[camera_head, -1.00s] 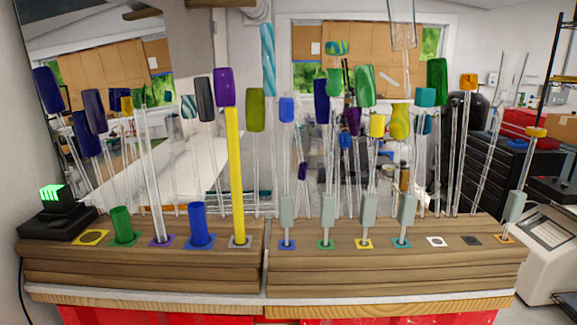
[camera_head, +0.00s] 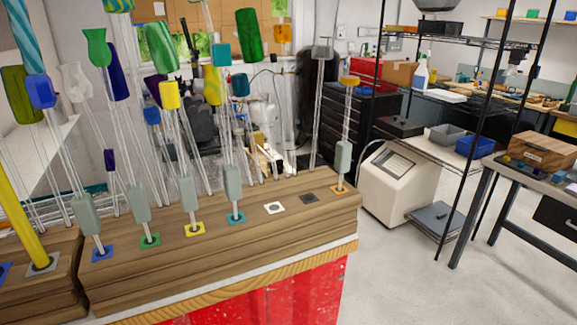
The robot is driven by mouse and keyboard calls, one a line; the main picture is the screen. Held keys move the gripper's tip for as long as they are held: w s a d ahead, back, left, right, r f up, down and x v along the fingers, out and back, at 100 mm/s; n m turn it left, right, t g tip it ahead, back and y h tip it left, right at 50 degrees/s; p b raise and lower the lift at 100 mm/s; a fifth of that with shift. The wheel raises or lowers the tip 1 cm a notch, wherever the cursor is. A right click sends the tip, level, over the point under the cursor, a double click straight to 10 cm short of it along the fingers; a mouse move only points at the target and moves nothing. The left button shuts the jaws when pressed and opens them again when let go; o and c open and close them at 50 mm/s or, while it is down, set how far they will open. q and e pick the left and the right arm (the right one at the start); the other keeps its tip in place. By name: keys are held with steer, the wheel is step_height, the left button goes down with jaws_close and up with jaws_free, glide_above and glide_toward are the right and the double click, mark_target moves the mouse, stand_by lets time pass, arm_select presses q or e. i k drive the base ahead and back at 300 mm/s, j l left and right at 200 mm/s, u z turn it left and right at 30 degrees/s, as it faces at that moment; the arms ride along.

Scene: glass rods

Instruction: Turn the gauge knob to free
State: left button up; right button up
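I cannot make out a gauge knob in this view. A beige box-shaped machine (camera_head: 385,205) with a sloped panel stands on the floor right of the wooden rack; no knob on it can be told at this size. Neither of my grippers is in view.
A stepped wooden rack (camera_head: 290,228) on a red-fronted bench holds glass rods with coloured tops. A yellow rod (camera_head: 18,212) stands at the far left. Right are a black shelf rack, a side table with a wooden box (camera_head: 540,150) and clear grey floor (camera_head: 400,285).

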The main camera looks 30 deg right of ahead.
mark_target(277, 164)
steer(key=i+l, duration=0.15)
steer(key=l, duration=0.2)
steer(key=i+l, duration=0.15)
steer(key=l, duration=0.2)
steer(key=i+l, duration=0.15)
steer(key=l, duration=0.2)
steer(key=i+l, duration=0.1)
steer(key=l, duration=0.3)
steer(key=i+l, duration=0.15)
steer(key=l, duration=0.2)
steer(key=l+u, duration=0.15)
